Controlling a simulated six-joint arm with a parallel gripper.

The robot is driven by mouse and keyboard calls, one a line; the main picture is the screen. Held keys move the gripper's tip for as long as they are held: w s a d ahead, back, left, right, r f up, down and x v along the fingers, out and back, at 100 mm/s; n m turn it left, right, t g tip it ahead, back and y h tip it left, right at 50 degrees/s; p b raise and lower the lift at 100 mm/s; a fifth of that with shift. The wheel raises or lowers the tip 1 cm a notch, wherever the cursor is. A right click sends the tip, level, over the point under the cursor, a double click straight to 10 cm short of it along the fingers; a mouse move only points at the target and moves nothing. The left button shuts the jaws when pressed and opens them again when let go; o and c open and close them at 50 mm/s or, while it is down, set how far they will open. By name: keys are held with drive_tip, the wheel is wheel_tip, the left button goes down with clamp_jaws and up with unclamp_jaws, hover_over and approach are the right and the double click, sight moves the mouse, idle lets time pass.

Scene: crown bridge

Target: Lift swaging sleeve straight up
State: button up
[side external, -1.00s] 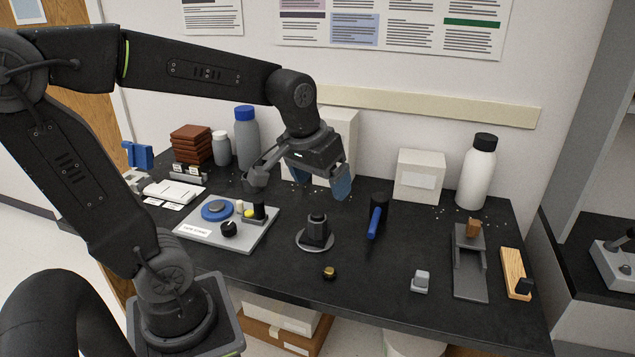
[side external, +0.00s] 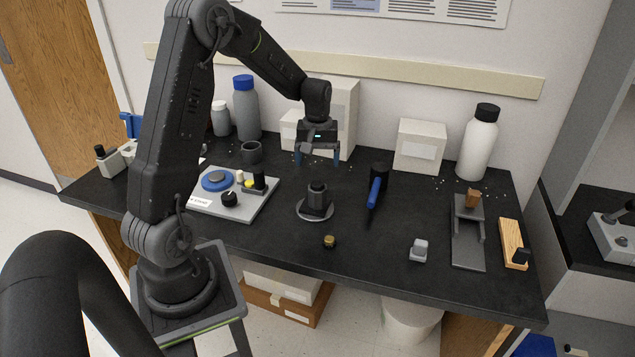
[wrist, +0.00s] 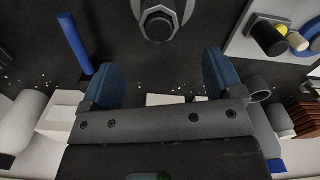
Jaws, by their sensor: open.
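The likely swaging sleeve is a dark, stepped collar (side external: 317,201) standing upright on a round silver base at mid-bench. In the wrist view it shows at the top centre as a hexagonal dark part (wrist: 158,24). I cannot tell where sleeve and base parts divide. My gripper (side external: 317,160) points down behind and above it, open and apart from it. In the wrist view both blue fingers (wrist: 160,75) are spread with nothing between them. A small dark grey open cup (side external: 251,152) stands at the back left; I cannot tell whether it is the sleeve instead.
A control panel (side external: 233,194) lies left of the collar and a blue-handled tool (side external: 375,194) right of it. A brass piece (side external: 329,241) lies in front. White boxes (side external: 419,146) and bottles (side external: 479,143) line the back. The front right bench has free room around a small grey block (side external: 419,250).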

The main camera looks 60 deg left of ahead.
sight(318, 182)
wheel_tip(318, 182, down, 10)
drive_tip(key=shift+f, duration=0.1)
idle(0.4)
drive_tip(key=c, duration=1.3)
drive_tip(key=shift+r, duration=4.05)
drive_tip(key=shift+a, duration=0.1)
